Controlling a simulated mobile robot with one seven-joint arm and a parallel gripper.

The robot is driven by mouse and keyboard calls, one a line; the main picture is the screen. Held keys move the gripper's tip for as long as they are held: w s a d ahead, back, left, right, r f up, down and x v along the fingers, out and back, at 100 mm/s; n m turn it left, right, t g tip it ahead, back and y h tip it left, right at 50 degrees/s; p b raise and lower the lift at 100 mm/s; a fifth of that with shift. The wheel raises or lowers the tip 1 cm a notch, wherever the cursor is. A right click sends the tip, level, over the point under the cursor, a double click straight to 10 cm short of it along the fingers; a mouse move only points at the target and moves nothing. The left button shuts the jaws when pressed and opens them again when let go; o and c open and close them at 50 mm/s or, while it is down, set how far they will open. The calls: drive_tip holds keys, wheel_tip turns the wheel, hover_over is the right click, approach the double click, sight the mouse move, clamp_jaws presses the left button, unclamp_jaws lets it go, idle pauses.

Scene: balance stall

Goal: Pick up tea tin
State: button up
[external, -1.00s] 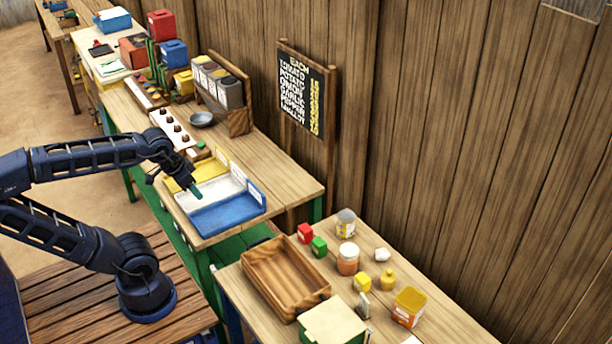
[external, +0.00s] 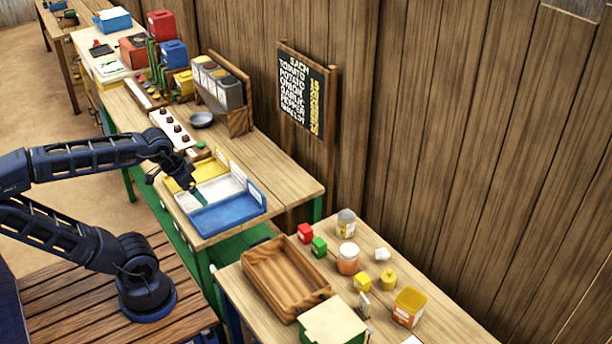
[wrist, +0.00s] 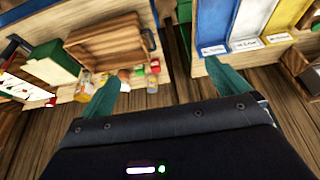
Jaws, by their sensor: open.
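My gripper (external: 200,196) is open and empty over the blue and white sections of the sectioned tray on the middle table. Its teal fingers stand wide apart in the wrist view (wrist: 168,88). No thing is clearly readable as the tea tin. In the wrist view the small goods are partly hidden and too small to tell apart.
The near table also holds an empty wooden crate (external: 262,270), a green box with a pale lid (external: 333,330), an orange-banded jar (external: 348,260), and small red (external: 305,233) and green (external: 319,246) boxes. A price board (external: 305,92) stands by the wall. A gap separates the tables.

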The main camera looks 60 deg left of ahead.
drive_tip(key=w+d+r+m, duration=0.2)
drive_tip(key=w+d, duration=0.2)
drive_tip(key=w, duration=0.3)
drive_tip(key=w+d+r+m, duration=0.1)
drive_tip(key=w+d+m, duration=0.1)
drive_tip(key=w+d, duration=0.35)
drive_tip(key=m+g+h, duration=0.4)
drive_tip(key=m+h, duration=0.1)
drive_tip(key=m, duration=0.7)
hover_over(411, 297)
drive_tip(key=a, duration=0.3)
drive_tip(key=f, duration=2.2)
drive_tip(key=shift+s, duration=0.35)
drive_tip(key=x, duration=1)
drive_tip(key=shift+w+f, duration=0.15)
drive_tip(key=c, duration=1.2)
